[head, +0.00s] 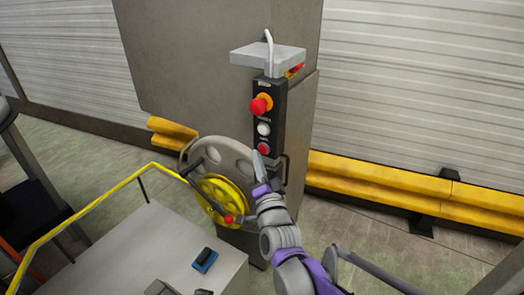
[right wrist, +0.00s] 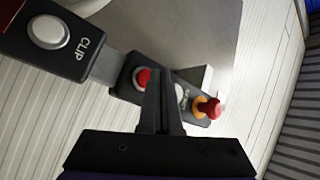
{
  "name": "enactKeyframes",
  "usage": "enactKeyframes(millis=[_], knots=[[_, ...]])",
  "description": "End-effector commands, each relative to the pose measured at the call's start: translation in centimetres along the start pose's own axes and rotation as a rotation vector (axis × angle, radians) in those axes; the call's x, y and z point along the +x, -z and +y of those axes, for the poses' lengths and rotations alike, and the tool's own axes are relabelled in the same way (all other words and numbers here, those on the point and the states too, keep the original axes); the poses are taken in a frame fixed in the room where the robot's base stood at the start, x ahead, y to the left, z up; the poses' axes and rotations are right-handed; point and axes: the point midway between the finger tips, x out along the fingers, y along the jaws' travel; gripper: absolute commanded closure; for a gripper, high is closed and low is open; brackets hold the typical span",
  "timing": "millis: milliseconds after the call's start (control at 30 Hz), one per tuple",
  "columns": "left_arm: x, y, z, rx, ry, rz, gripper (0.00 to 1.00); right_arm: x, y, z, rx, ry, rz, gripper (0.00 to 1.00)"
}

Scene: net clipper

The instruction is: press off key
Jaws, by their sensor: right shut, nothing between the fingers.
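A black control box (head: 278,122) hangs on the grey column. It carries a red mushroom knob on an orange base (head: 261,105), a white button (head: 264,129) and a flat red button (head: 264,149) at the bottom. Their labels are too small to read. My right gripper (head: 258,160) is shut and empty, its tip just below the red button. In the right wrist view, the shut fingers (right wrist: 159,75) stand in front of the red button (right wrist: 142,77) and partly cover it and the white button (right wrist: 181,95). I cannot tell whether they touch. My left gripper is out of view.
In the right wrist view, a panel marked CLIP with a white button (right wrist: 48,32) adjoins the box. A handwheel (head: 220,185) stands left of the column. A blue and black object (head: 204,260) lies on the grey table (head: 135,240). A yellow barrier (head: 400,196) runs behind.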

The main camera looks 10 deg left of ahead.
Motion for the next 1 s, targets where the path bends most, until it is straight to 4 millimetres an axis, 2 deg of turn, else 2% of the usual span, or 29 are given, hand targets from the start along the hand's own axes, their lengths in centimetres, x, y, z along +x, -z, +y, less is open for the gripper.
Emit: enactKeyframes(millis=[167, 600, 1000], knots=[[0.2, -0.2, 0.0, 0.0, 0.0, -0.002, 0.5, -0.3, -0.3, -0.2, 0.002, 0.0, -0.001, 1.0], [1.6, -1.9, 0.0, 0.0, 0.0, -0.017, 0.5, -3.2, -2.5, -2.3, 0.002, 0.001, -0.002, 1.0], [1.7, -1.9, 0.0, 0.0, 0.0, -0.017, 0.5, -3.5, -2.5, -2.6, 0.0, 0.0, 0.0, 1.0]])
